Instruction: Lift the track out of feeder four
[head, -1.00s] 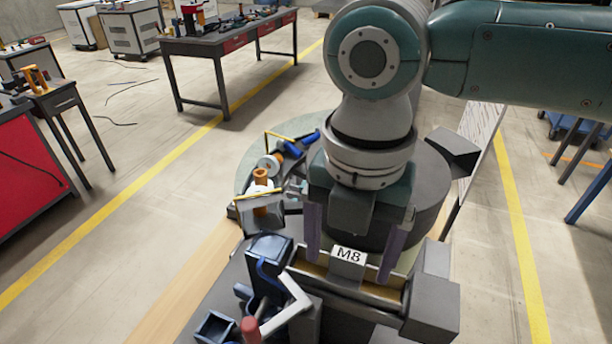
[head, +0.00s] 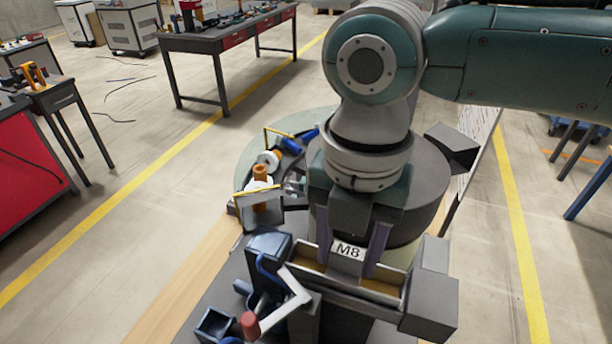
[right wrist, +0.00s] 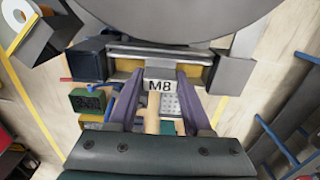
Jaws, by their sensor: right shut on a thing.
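The track (head: 347,251) carries a white M8 label and sits low in a grey feeder housing (head: 428,303) at the front of the head view. Tan strips show on both sides of the label. My right gripper (head: 350,258) points down, and its two purple fingers are shut on the labelled block of the track, one finger on each side. The right wrist view also shows the M8 label (right wrist: 160,86) between the fingers. The track still lies between the housing walls. Its underside is hidden. My left gripper is not in view.
A large round grey bowl (head: 425,190) stands right behind the track. A blue box (head: 270,247), a white bent bracket (head: 290,305) and a red knob (head: 250,325) crowd the left side. Open floor lies farther left, with a work table (head: 225,40) behind.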

